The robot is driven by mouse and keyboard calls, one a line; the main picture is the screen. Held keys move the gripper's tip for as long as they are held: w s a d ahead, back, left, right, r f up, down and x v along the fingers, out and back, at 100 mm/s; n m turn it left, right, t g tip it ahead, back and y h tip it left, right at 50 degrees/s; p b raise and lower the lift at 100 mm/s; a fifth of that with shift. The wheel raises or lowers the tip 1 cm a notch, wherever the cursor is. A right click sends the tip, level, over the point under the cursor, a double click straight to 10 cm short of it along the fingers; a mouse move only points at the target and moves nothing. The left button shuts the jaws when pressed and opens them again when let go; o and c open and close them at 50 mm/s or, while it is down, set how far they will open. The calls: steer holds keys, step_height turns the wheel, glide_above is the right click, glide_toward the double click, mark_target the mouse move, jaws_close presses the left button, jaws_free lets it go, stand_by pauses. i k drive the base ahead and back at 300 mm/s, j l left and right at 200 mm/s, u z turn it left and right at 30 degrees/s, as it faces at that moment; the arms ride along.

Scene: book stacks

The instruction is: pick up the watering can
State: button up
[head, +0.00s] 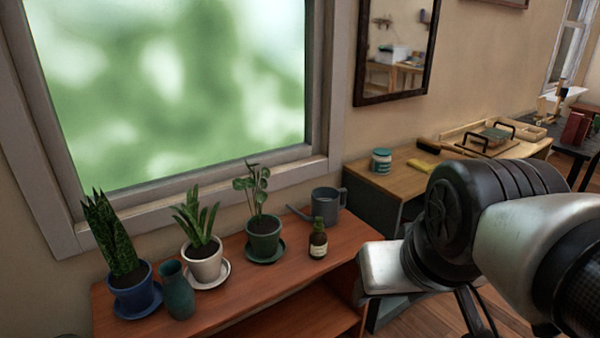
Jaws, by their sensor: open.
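The grey watering can (328,204) stands upright at the back right of the reddish wooden plant bench, below the window corner. Its spout points left and its handle is on the right. A small brown bottle (318,240) stands in front of it and covers a little of its lower part. My gripper (392,268) is at the end of my arm, right of and nearer than the can, apart from it. It is open, and I see nothing held; its fingertips are not clear in this view.
Potted plants in green (263,240), white (205,263) and blue (133,295) pots stand left on the bench (275,285), with a teal vase (177,290). A wooden desk (400,180) with a teal-lidded jar (381,161) stands right. The window frame (335,120) rises behind.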

mark_target(318, 208)
steer(key=u, duration=1.3)
steer(key=z, duration=1.3)
steer(key=i+l+u, duration=0.4)
steer(key=l, duration=0.25)
steer(key=i+l+u, duration=0.45)
steer(key=l, duration=0.35)
steer(key=i+l+u, duration=0.2)
steer(key=l, duration=0.25)
